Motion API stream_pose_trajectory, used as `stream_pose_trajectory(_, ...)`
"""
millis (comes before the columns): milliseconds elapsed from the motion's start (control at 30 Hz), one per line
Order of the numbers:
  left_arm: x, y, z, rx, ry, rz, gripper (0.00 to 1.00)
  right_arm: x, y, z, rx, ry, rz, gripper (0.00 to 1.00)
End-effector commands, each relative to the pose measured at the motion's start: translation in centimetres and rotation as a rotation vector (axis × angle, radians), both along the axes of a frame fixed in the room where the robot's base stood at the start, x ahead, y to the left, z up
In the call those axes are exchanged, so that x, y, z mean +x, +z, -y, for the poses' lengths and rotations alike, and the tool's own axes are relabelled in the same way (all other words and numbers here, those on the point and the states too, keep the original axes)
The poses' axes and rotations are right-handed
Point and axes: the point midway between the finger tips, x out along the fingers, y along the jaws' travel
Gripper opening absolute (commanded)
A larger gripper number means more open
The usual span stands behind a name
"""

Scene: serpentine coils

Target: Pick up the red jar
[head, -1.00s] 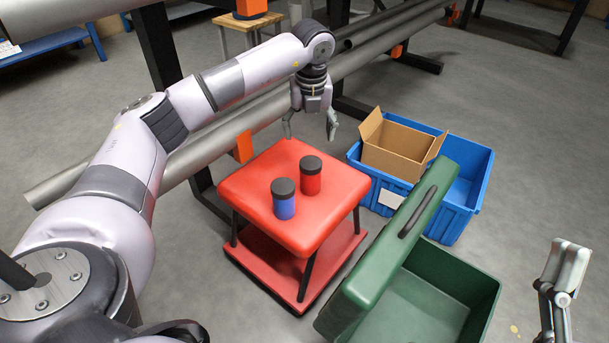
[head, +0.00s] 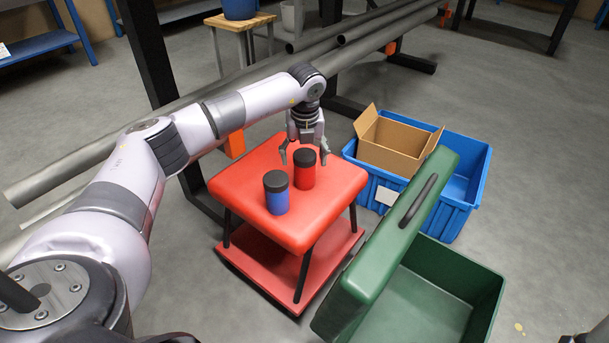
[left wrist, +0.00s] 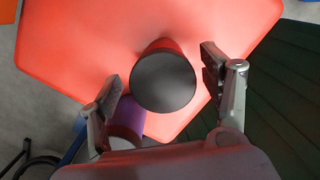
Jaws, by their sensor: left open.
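The red jar (head: 304,175) with a black lid stands upright on the red padded stool (head: 340,190). The blue jar (head: 277,197), also black-lidded, stands just left of and nearer than it. My left gripper (head: 304,158) is open above the red jar, its fingers pointing down. In the left wrist view the red jar's lid (left wrist: 163,82) lies between the open fingers of my left gripper (left wrist: 165,90), apart from both. The blue jar (left wrist: 128,120) looks purplish there, partly hidden behind the left finger. At the head view's lower right corner, only a small piece of my right arm shows.
A green open toolbox (head: 440,250) with its lid raised stands right of the stool. A blue crate (head: 465,190) with an open cardboard box (head: 395,140) is behind it. Grey pipes (head: 360,55) on a dark rack run behind the stool.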

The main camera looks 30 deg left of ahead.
Motion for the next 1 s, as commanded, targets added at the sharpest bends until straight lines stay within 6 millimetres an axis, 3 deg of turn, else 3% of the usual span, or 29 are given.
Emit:
stream_pose_trajectory(33, 0.1, -1.6, 0.1, 0.0, 0.0, -0.003, 0.72, 0.2, -0.5, 0.0, -0.001, -0.002, 0.02, 0.67)
stream_pose_trajectory(200, 0.4, -3.3, 0.0, 0.0, 0.001, -0.001, 0.72, 0.5, 0.3, -0.1, -0.005, -0.003, 0.053, 0.67)
stream_pose_trajectory(500, 0.4, -3.4, -0.1, 0.001, 0.0, -0.001, 0.71, 0.6, 0.6, -0.2, -0.006, -0.003, 0.057, 0.67)
stream_pose_trajectory(1000, 0.4, -3.4, -0.1, 0.001, 0.0, -0.001, 0.38, 0.6, 0.6, -0.2, -0.007, -0.003, 0.057, 0.67)
